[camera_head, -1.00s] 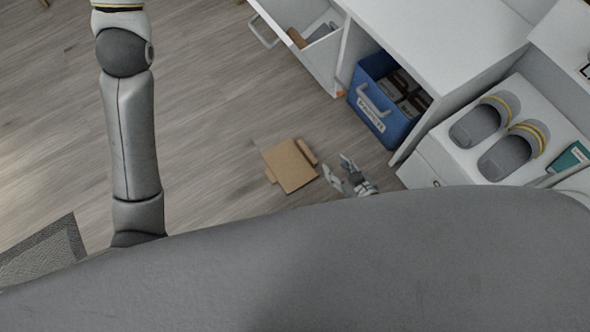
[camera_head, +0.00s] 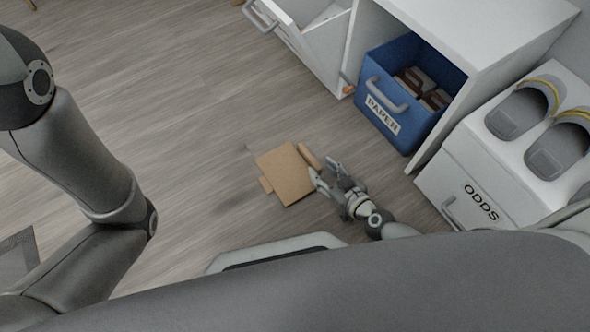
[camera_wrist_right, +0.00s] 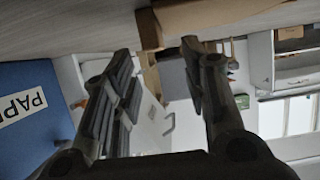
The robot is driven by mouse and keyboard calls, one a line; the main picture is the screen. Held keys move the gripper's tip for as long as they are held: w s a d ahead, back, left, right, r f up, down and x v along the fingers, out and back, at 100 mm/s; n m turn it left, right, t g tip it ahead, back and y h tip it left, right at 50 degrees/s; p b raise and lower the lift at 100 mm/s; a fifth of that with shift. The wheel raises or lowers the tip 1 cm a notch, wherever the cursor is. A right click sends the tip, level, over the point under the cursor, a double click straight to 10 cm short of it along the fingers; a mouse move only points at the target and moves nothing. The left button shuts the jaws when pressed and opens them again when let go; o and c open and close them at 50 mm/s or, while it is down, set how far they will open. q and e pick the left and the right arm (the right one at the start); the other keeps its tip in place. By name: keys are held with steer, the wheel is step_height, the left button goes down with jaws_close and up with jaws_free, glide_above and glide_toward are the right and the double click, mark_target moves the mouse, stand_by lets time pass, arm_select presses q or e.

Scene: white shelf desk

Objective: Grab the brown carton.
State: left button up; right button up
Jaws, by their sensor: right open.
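The brown carton (camera_head: 287,178) lies on the wood floor in the middle of the head view, with flaps sticking out at its left and upper right. My right gripper (camera_head: 322,167) is open and empty just right of the carton, its fingers pointing toward the carton's right edge. In the head view I cannot tell whether a finger touches it. In the right wrist view, brown cardboard, likely the carton (camera_wrist_right: 215,14), shows at the top, beyond the open right gripper (camera_wrist_right: 156,48). My left arm shows at the left of the head view; its gripper is out of view.
A blue bin (camera_head: 403,133) labelled PAPER stands in the white desk at the right; it also shows in the wrist view (camera_wrist_right: 35,140). A white ODDS drawer (camera_head: 470,190) is beside it, with grey slippers (camera_head: 520,112) above. Floor left of the carton is clear.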

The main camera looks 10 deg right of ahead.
mark_target(310, 157)
steer(key=shift+r+b+x, duration=0.2)
steer(key=shift+b+x, duration=0.55)
steer(key=shift+x, duration=2.45)
steer(key=shift+w+d, duration=0.15)
steer(key=shift+d, duration=0.05)
steer(key=shift+c, duration=0.5)
jaws_close()
